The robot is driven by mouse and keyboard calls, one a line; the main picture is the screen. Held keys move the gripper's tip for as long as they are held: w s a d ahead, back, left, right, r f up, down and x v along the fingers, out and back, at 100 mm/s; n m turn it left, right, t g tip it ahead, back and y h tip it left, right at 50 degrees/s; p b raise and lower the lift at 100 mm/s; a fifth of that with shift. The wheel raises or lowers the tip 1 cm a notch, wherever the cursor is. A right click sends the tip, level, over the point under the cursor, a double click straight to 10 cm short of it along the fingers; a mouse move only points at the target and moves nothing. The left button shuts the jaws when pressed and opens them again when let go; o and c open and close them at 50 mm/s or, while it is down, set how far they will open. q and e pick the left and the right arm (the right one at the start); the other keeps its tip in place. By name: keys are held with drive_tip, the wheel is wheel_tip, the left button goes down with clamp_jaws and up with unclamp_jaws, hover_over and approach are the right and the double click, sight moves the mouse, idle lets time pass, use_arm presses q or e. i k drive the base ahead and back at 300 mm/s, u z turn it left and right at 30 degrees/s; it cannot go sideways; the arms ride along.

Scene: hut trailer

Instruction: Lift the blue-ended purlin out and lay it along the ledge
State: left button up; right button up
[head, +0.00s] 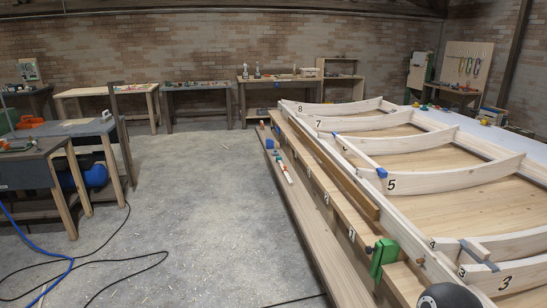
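A pale purlin (357,153) with blue ends (381,172) lies slantwise over the curved ribs between the rib marked 5 (440,178) and the ribs farther back. Its far end shows a small blue patch near the left side rail. A wooden ledge (350,235) with painted numbers runs along the left outer side of the trailer frame, below the rail. Neither of my grippers can be made out in the head view.
A green block-like clamp (383,256) stands at the near end of the ledge. A small red-and-white tool (284,172) lies on the lower left board. Workbenches (108,92) line the back and left. Cables (85,262) cross the open floor at left.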

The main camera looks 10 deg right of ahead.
sight(382, 173)
drive_tip(key=z, duration=0.4)
drive_tip(key=i, duration=1.45)
drive_tip(key=z, duration=0.35)
drive_tip(key=k, duration=0.75)
drive_tip(key=z, duration=0.25)
drive_tip(key=i, duration=0.8)
drive_tip(key=u, duration=0.1)
drive_tip(key=k, duration=1.05)
